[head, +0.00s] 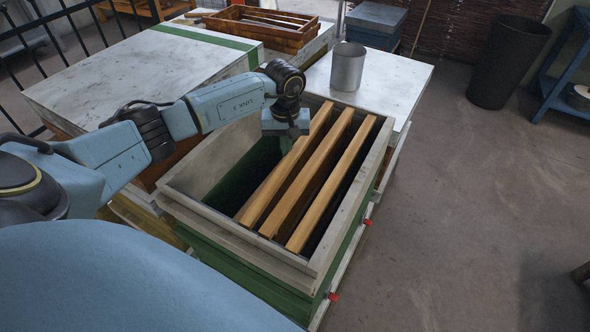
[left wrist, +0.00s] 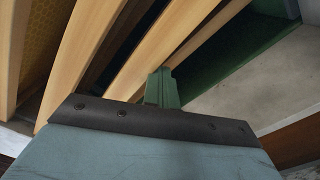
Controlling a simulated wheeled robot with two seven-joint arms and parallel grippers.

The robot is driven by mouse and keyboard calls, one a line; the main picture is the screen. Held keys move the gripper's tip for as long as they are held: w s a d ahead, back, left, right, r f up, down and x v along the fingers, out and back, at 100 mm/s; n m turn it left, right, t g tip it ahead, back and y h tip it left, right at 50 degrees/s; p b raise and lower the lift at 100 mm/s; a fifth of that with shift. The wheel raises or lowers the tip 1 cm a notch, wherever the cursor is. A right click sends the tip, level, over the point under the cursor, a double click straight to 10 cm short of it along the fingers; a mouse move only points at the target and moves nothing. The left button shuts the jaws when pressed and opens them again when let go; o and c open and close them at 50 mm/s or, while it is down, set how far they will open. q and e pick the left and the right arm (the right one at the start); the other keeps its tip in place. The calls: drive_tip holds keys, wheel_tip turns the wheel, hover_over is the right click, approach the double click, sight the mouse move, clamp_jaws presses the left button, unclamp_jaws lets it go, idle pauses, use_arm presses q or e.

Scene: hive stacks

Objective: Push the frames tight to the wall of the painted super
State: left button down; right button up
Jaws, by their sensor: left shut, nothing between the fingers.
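The painted super (head: 322,265) is an open box with a pale grey rim and green walls. Three wooden frames hang in its right part: the left frame (head: 285,166), the middle frame (head: 306,176) and the right frame (head: 331,186). Narrow dark gaps separate them, and a gap shows between the right frame and the right wall. My left gripper (head: 288,143) points down into the box at the far end of the left frame, on its left side. In the left wrist view its green fingers (left wrist: 163,88) are shut and empty, close against a frame bar (left wrist: 165,50). Whether they touch is unclear. My right gripper is out of view.
The left part of the super is empty, with a green inner wall (head: 243,172). A metal can (head: 347,67) stands on a white lid behind it. A wooden tray (head: 262,27) lies farther back. A white-topped stack (head: 140,75) stands left, under my arm.

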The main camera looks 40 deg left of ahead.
sight(316, 159)
use_arm(q)
drive_tip(key=shift+w+d, duration=0.2)
drive_tip(key=shift+d, duration=1.95)
drive_tip(key=shift+w+d, duration=0.15)
drive_tip(key=shift+d, duration=1.2)
drive_tip(key=shift+w+d, duration=0.15)
drive_tip(key=shift+d, duration=1.2)
drive_tip(key=shift+a, duration=0.1)
drive_tip(key=shift+a+b, duration=0.35)
drive_tip(key=shift+a, duration=0.2)
drive_tip(key=shift+r, duration=0.1)
drive_tip(key=shift+r+p, duration=2.1)
drive_tip(key=shift+r, duration=1.35)
drive_tip(key=shift+s+f, duration=0.1)
